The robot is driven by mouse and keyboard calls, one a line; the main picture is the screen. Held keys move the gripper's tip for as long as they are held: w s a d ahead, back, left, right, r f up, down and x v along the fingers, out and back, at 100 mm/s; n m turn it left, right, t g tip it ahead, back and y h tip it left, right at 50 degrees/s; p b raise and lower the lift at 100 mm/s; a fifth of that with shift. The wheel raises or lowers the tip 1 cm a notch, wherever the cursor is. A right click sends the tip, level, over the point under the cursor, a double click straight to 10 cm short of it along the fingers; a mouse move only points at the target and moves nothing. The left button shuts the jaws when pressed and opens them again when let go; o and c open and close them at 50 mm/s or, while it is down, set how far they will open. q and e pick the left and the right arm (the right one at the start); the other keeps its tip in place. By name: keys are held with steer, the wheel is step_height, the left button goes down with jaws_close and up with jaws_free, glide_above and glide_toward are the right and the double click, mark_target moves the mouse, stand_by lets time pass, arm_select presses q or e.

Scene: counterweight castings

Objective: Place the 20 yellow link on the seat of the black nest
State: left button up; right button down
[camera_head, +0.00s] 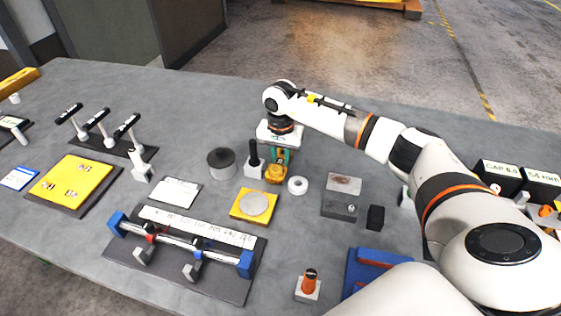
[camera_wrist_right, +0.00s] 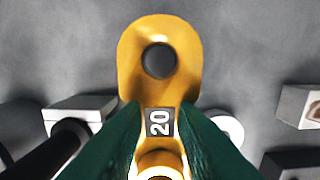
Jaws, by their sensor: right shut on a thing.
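The yellow link (camera_wrist_right: 158,58), marked 20 and with a round hole at its far end, is between the green fingers of my right gripper (camera_wrist_right: 160,128). In the head view the right gripper (camera_head: 280,158) points down at the middle of the table, shut on the link (camera_head: 275,174). Whether the link touches the table is unclear. The black nest is not certain: a dark round piece (camera_head: 221,162) stands left of the gripper, and a small black block (camera_head: 376,217) stands to its right. My left gripper is not in view.
A white block with a black post (camera_head: 254,163) stands close left of the gripper, a white ring (camera_head: 298,185) close right. A yellow plate with a grey disc (camera_head: 253,206) lies in front. A grey block (camera_head: 343,195) is at right. The table behind is clear.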

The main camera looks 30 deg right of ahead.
steer(key=shift+f, duration=1.4)
steer(key=c, duration=1.2)
jaws_free()
steer(key=shift+s, duration=0.1)
